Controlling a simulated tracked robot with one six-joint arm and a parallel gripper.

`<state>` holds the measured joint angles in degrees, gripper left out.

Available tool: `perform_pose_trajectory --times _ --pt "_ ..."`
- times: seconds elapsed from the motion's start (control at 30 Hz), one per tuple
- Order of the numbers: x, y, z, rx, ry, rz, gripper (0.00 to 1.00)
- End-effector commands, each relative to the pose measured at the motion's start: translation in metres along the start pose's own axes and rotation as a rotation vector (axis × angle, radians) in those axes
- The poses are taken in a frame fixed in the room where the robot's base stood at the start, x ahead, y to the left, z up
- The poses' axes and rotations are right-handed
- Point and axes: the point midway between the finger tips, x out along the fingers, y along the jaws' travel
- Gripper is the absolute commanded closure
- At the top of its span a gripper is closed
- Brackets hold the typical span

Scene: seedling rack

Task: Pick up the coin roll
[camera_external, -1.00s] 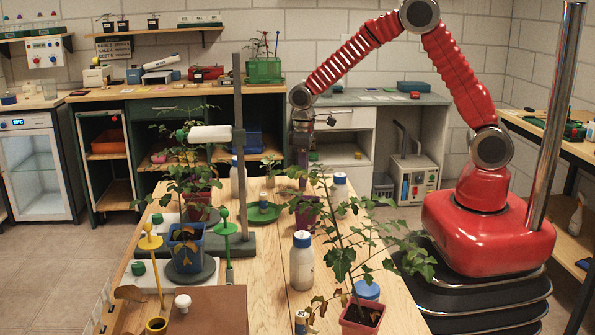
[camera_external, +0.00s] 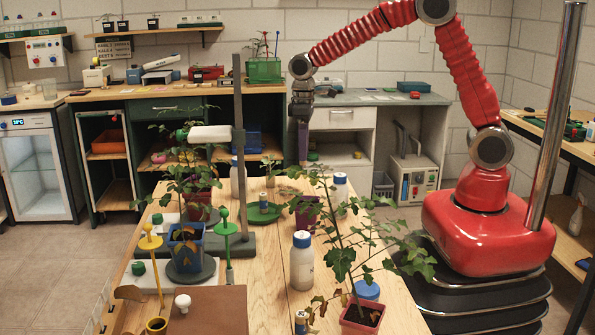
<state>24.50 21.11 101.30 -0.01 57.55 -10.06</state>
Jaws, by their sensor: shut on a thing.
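My gripper (camera_external: 303,160) points straight down above the far part of the wooden table (camera_external: 262,290), behind the purple pot. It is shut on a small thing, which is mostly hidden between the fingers. I cannot make out its shape or markings, so the picture alone does not confirm it as the coin roll. The fingertips are clear of the tabletop. No other coin roll can be told for certain on the table.
A purple pot (camera_external: 306,212) and white bottles (camera_external: 302,262) with blue caps stand near my gripper. A leafy seedling in a pink pot (camera_external: 362,315) is in front. A grey stand post (camera_external: 239,130) rises to the left. A green saucer (camera_external: 263,217) lies nearby.

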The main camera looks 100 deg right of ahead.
Motion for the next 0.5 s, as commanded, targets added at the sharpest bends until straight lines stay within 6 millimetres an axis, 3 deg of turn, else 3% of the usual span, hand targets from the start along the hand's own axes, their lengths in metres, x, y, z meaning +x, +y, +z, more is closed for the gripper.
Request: perform_pose_trajectory --times 0.13,0.5 --pt "-0.0112 0.0000 0.0000 0.000 0.001 0.000 1.00" --pt "-0.0121 0.0000 0.0002 0.000 0.000 0.000 1.00"
